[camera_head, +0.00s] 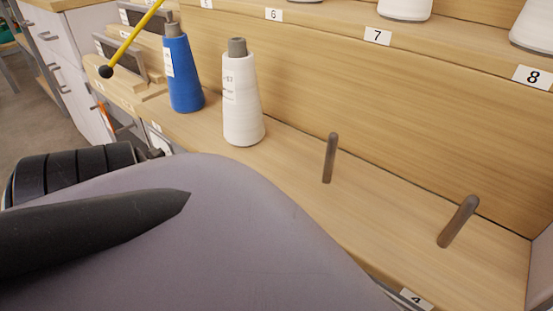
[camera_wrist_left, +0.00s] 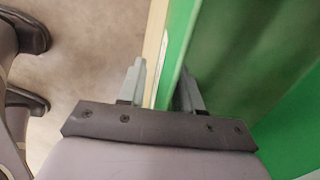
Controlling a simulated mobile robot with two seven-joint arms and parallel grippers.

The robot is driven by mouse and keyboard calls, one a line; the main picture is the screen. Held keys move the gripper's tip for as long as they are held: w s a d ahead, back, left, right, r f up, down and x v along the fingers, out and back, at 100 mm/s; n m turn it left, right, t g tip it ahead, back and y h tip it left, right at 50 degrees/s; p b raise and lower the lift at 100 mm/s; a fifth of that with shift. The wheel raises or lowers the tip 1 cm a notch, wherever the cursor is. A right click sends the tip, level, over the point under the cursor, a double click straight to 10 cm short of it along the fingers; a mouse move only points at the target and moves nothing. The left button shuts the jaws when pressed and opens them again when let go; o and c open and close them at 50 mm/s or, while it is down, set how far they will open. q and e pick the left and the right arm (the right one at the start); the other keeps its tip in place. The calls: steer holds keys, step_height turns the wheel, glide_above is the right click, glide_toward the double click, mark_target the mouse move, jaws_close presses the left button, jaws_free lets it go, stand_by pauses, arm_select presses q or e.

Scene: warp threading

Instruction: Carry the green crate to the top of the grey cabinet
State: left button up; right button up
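The green crate (camera_wrist_left: 250,60) fills the right of the left wrist view, its inside and part of its rim showing. My left gripper (camera_wrist_left: 160,92) is at the crate's wall, one finger on each side of the rim. The fingers are apart, and a gap shows between the left finger and the green wall. My right gripper is in neither view. I cannot identify the grey cabinet for certain; a pale grey drawer unit (camera_head: 75,75) stands at the upper left of the head view.
A wooden rack (camera_head: 300,175) holds a blue cone (camera_head: 182,75), a white cone (camera_head: 242,100) and two bare pegs (camera_head: 330,158). More white cones (camera_head: 405,8) stand on the upper shelf. A yellow rod (camera_head: 133,40) with a black ball end crosses near the blue cone. Floor (camera_wrist_left: 85,50) shows left of the crate.

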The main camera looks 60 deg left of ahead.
arm_select(q)
jaws_close()
stand_by(1.5)
